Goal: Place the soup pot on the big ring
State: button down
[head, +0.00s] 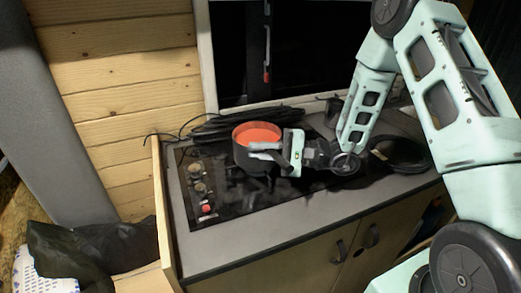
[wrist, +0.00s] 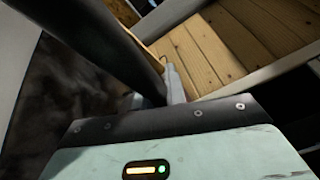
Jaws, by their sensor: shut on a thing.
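The soup pot (head: 242,158) is dark outside with an orange-red inside or contents. It is upright over the black hob (head: 232,202) on the counter. My gripper (head: 268,152) comes from the right and is shut on the pot at its right side. In the wrist view the fingers of my gripper (wrist: 165,90) meet a long dark part that is likely the pot's handle (wrist: 100,35). I cannot tell whether the pot's base touches the hob. The big ring is not distinct; the pot and gripper cover part of the hob.
Knobs (head: 199,187) and a red knob (head: 207,209) line the hob's left end. Black cables (head: 215,127) lie behind the pot. A black pan (head: 402,153) sits on the counter to the right. A wooden panel (head: 163,205) edges the counter's left end.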

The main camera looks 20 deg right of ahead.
jog(key=shift+f, duration=0.25)
jog(key=c, duration=1.4)
grip_release()
jog(key=shift+c, duration=0.2)
jog(key=b+v, duration=0.3)
jog(key=v, duration=0.9)
jog(key=shift+r, duration=0.1)
